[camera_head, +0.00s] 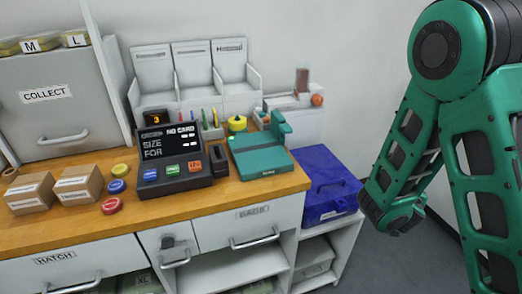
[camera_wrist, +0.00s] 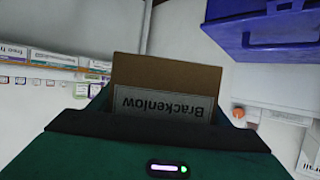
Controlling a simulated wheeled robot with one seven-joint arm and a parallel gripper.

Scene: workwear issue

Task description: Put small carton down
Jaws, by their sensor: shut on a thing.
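A small brown carton (camera_wrist: 165,72) with an upside-down white label reading "Brackenlow" shows in the wrist view. My gripper (camera_wrist: 163,108) is shut on it, with dark finger parts at both sides of the carton and its lower part hidden behind the gripper body. The carton appears held in the air, with no surface visibly touching it. In the head view my green arm is at the right, beyond the counter's end; the held carton cannot be made out there. Two other small cartons, a left one (camera_head: 30,193) and a right one (camera_head: 79,185), stand on the counter's left part.
The wooden counter (camera_head: 240,197) holds a dark terminal (camera_head: 172,160), a teal scale-like device (camera_head: 262,158) and red, blue and yellow round pieces. A blue bin (camera_head: 330,187) stands at the counter's right end; it also shows in the wrist view (camera_wrist: 262,28). A narrow front strip is bare.

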